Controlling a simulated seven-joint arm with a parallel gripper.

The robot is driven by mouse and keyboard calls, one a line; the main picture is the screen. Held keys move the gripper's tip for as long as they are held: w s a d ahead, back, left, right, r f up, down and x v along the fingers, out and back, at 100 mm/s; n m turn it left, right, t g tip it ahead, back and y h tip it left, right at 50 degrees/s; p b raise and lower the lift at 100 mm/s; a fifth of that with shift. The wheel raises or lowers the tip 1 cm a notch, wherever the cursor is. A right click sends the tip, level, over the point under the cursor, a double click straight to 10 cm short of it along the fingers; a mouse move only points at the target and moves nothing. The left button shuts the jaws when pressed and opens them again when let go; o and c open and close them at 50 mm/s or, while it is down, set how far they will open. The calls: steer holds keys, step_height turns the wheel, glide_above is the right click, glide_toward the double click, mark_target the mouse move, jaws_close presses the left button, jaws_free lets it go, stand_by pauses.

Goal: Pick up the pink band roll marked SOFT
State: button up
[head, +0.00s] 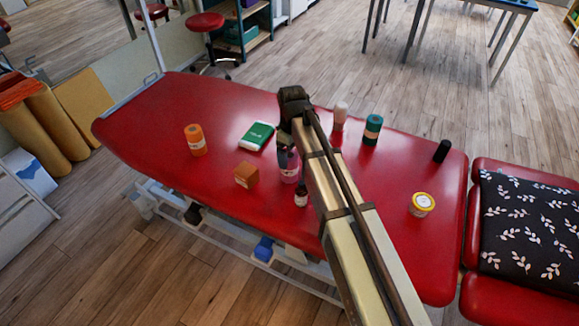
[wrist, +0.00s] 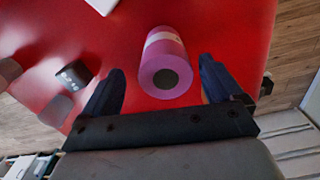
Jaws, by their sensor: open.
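The pink band roll (head: 289,173) stands on the red treatment table, partly hidden by my arm in the head view. In the wrist view the pink roll (wrist: 163,68) shows its dark, hollow end and a pale label band; I cannot read any marking. My gripper (wrist: 160,80) is open, with one dark finger on each side of the roll's near end and a visible gap on both sides. In the head view my gripper (head: 284,150) is beside the roll and largely hidden.

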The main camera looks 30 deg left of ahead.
steer(key=shift+s+a+f, duration=0.15)
steer(key=shift+f, duration=1.3)
steer(key=shift+s+a+f, duration=0.1)
steer(key=shift+f, duration=1.35)
steer(key=shift+c, duration=0.2)
steer(key=c, duration=1.3)
steer(key=shift+r, duration=0.15)
